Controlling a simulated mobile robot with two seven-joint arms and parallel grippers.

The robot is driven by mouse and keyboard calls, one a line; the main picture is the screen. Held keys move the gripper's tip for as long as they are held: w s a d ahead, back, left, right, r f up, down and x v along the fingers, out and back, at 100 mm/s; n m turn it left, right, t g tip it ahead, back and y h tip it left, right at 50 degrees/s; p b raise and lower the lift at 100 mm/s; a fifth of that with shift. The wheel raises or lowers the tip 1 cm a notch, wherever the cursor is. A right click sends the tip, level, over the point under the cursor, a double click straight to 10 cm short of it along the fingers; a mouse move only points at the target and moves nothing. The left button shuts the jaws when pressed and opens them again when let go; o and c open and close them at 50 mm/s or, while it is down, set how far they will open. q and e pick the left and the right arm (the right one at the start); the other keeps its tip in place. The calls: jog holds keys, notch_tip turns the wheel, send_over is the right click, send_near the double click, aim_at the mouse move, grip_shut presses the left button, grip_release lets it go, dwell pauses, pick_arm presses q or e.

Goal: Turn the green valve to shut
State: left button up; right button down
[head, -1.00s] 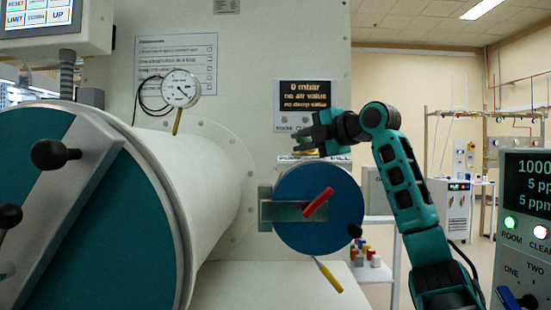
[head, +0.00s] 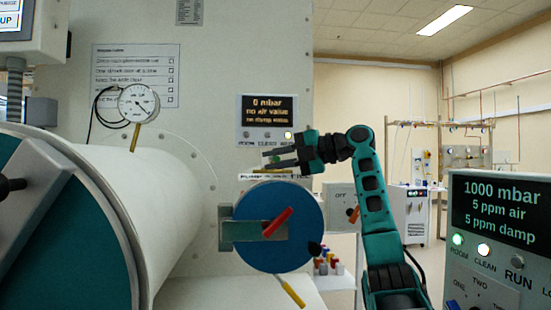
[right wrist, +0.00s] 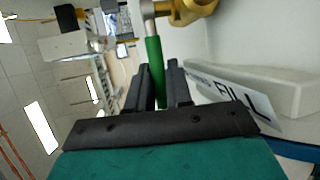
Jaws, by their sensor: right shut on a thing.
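The green valve's handle (right wrist: 154,72) is a slim green lever in the right wrist view, running from a pale stem to a brass body (right wrist: 186,10) at the top. My right gripper (right wrist: 158,68) is shut on the green handle, with one dark finger on each side. In the head view my right gripper (head: 268,158) reaches in from the right, just below the small panel display and above the blue round door. Only a speck of green shows between its fingers there; the brass body is hard to make out. My left gripper is not in view.
A blue round door (head: 258,240) with a red handle (head: 277,222) lies just below the gripper. A large white cylinder (head: 165,195) stands at left, under a dial gauge (head: 137,102). A FILL label (right wrist: 240,92) is beside the valve. A control box (head: 500,225) stands at right.

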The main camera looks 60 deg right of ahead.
jog(key=shift+r, duration=0.1)
jog(key=c, duration=1.4)
grip_release()
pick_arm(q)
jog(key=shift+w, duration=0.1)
pick_arm(e)
jog(key=shift+s+d, duration=0.15)
jog(key=shift+s, duration=0.35)
pick_arm(q)
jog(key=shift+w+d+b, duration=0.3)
jog(key=shift+b, duration=0.4)
pick_arm(e)
jog(key=v, duration=1.1)
jog(key=shift+s, duration=0.4)
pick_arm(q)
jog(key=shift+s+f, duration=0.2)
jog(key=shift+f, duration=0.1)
pick_arm(e)
jog(key=shift+r, duration=0.15)
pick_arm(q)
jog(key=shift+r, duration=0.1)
pick_arm(e)
jog(key=shift+r, duration=0.1)
